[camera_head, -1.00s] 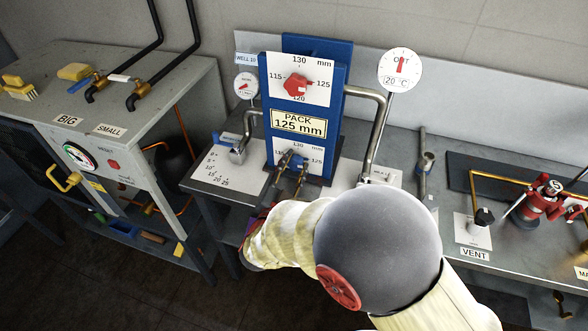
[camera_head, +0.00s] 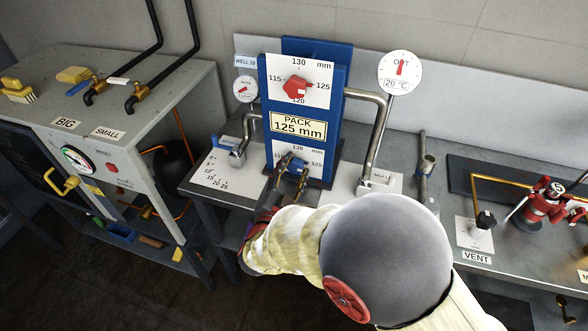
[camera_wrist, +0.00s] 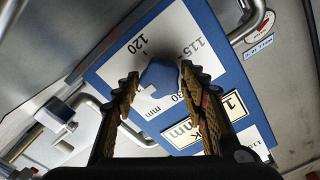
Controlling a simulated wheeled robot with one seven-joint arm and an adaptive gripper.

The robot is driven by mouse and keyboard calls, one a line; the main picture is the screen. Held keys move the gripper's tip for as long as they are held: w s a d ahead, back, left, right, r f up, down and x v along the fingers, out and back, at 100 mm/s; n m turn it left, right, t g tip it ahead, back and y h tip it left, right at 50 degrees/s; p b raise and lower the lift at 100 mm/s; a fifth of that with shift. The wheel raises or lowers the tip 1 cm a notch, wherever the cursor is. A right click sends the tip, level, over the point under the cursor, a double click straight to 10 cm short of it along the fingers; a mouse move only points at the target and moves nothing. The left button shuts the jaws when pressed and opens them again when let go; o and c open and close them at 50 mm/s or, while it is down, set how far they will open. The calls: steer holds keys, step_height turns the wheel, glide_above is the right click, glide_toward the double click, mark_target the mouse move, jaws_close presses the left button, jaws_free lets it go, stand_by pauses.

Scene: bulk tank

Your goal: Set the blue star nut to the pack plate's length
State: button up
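The blue star nut (camera_wrist: 160,76) is on the lower white dial of the blue post (camera_head: 335,100). A small white mark on it points to the lower left in the wrist view; the number it meets is unclear. My gripper (camera_wrist: 160,72) has one finger on each side of the nut, with a gap between the fingertips; firm contact cannot be told. In the head view my gripper (camera_head: 293,172) covers much of this dial. The pack plate (camera_head: 298,125) reads 125 mm. In the wrist view 120 and 115 show, and 130 is partly hidden.
A red star knob (camera_head: 296,87) sits on the upper dial. Pipes (camera_head: 378,135) flank the post. A round 20 °C gauge (camera_head: 400,71) stands at right and a smaller gauge (camera_head: 245,89) at left. A vent valve (camera_head: 485,219) is on the right bench.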

steer(key=shift+o, duration=0.9)
steer(key=shift+s+a, duration=0.3)
steer(key=shift+s, duration=0.15)
steer(key=v, duration=1.1)
steer(key=shift+d, duration=0.1)
